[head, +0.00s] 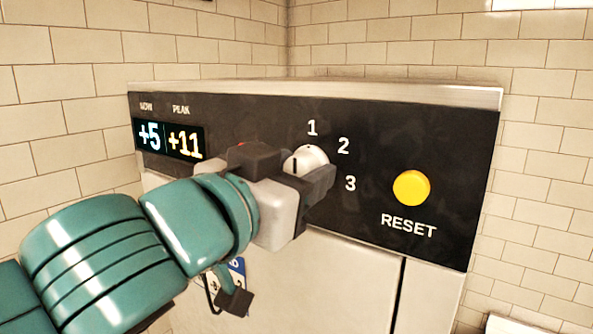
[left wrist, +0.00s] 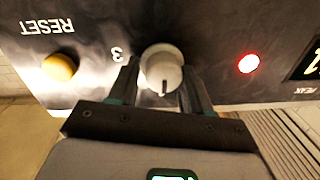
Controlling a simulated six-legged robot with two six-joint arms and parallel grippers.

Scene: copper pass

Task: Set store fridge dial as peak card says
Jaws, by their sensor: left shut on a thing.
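The store fridge dial (head: 305,157) is a round pale knob on the black front panel, with 1, 2 and 3 around its upper right. My left gripper (head: 308,176) is shut on it; in the left wrist view the dial (left wrist: 161,62) sits between the two fingers (left wrist: 161,90). A dark line shows on its face, but I cannot tell which number it points to. The peak display (head: 185,143) reads +11, beside a NOW reading of +5. A blue and white card (head: 238,268) on the door is mostly hidden behind my arm, its text unreadable.
A yellow RESET button (head: 411,188) is right of the dial on the fridge panel (head: 450,140). A lit red lamp (left wrist: 248,63) is on the dial's other side in the left wrist view. Tiled walls stand behind and beside the fridge.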

